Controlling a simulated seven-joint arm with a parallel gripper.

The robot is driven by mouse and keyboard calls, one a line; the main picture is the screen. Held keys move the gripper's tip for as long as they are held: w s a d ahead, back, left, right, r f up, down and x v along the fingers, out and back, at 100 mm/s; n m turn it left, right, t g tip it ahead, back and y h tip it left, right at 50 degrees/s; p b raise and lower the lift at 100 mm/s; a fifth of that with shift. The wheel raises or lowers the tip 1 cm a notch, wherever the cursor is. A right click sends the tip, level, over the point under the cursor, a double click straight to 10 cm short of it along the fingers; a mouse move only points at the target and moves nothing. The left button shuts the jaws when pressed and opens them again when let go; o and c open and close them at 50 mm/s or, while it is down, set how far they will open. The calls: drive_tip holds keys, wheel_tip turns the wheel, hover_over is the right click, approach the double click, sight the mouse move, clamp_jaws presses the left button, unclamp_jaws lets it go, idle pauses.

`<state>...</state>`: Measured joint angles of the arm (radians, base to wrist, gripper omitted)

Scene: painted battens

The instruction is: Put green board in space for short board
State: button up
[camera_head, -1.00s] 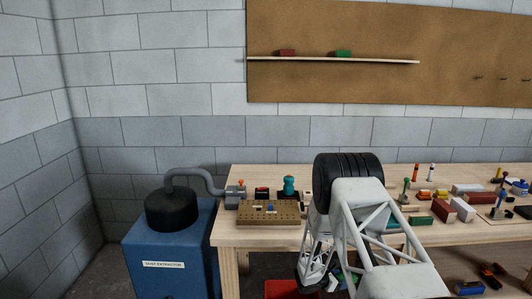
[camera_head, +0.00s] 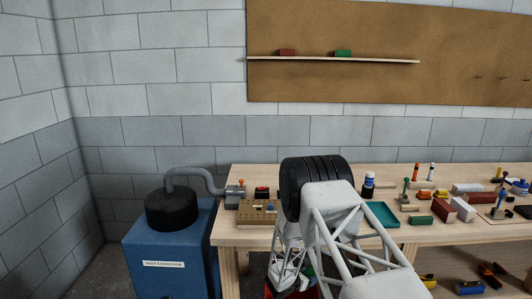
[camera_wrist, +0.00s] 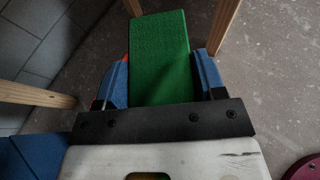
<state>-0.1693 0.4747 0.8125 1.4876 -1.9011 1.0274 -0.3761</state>
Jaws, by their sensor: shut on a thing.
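My gripper (camera_wrist: 163,62) has its two blue fingers shut on a green board (camera_wrist: 160,45), one finger along each side. The board sticks out beyond the fingertips, over a grey floor. In the head view my gripper (camera_head: 288,278) is low, at the front of the workbench and below its top; the arm covers part of it. A small green block (camera_head: 343,53) sits on the wall shelf (camera_head: 390,61), and another green block (camera_head: 418,220) lies on the bench. I cannot make out a space marked for a short board.
The wooden workbench (camera_head: 240,239) carries a drilled block (camera_head: 250,216), a teal tray (camera_head: 383,216) and several blocks and tools on the right. Its legs flank the board in the wrist view. A red bin (camera_head: 270,292) is partly hidden near my gripper. A blue dust extractor (camera_head: 165,245) stands left.

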drive_tip(key=shift+w+d+n+t, duration=0.1)
drive_tip(key=shift+d+n+t, duration=0.05)
drive_tip(key=shift+n+t, duration=0.3)
drive_tip(key=shift+r+n+t+y, duration=0.15)
drive_tip(key=shift+n+t+y, duration=0.55)
drive_tip(key=shift+y, duration=0.2)
drive_tip(key=shift+n+t+y, duration=0.65)
drive_tip(key=shift+n+y, duration=0.35)
drive_tip(key=shift+n, duration=0.05)
idle(1.3)
